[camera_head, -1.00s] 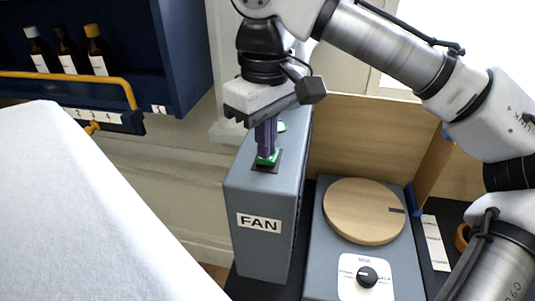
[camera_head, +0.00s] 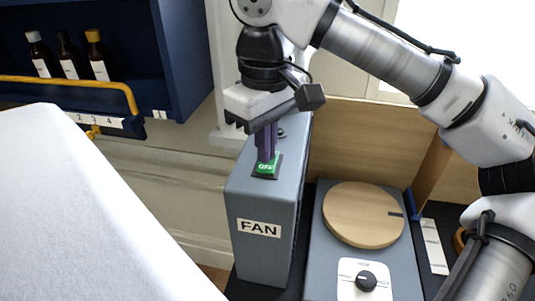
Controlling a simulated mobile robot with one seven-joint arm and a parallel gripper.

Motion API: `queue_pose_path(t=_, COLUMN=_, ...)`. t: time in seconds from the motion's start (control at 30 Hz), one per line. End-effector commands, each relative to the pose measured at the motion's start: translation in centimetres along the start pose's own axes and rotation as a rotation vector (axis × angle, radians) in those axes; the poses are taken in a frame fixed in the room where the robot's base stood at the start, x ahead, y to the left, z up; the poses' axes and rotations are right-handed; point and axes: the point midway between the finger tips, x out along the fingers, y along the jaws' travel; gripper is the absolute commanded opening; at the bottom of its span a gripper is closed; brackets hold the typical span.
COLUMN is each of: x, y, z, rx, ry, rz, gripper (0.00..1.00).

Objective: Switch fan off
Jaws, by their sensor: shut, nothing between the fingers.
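The grey fan box (camera_head: 262,208) stands upright with a white "FAN" label (camera_head: 258,228) on its front. On its top is a green switch (camera_head: 265,170) in a dark surround, with white lettering that seems to begin "OF". My gripper (camera_head: 266,157) is shut and empty, pointing down over the switch. Its purple fingers hide the switch's back part; I cannot tell whether they touch it. Behind the fingers, a small round grey spot (camera_head: 281,133) shows on the box top.
Right of the box is a grey device with a round wooden plate (camera_head: 363,214) and a black knob (camera_head: 366,281). A white surface (camera_head: 90,215) lies at left. Bottles (camera_head: 68,55) stand in a blue shelf (camera_head: 185,60) at upper left. A wooden panel (camera_head: 345,135) stands behind.

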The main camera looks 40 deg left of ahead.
Motion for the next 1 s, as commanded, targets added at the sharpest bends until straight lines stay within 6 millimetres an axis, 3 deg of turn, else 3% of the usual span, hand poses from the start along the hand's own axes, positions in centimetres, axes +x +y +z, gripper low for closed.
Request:
queue_pose_path(t=0.1, x=-1.4, y=0.0, z=0.0, rx=0.0, ry=0.0, rz=0.0, gripper=0.0)
queue_pose_path(t=0.7, x=-5.5, y=0.0, z=0.0, rx=-0.001, ry=0.001, rz=0.0, gripper=0.0)
queue_pose_path(t=1.0, x=-5.8, y=0.0, z=0.0, rx=-0.001, ry=0.0, rz=0.0, gripper=0.0)
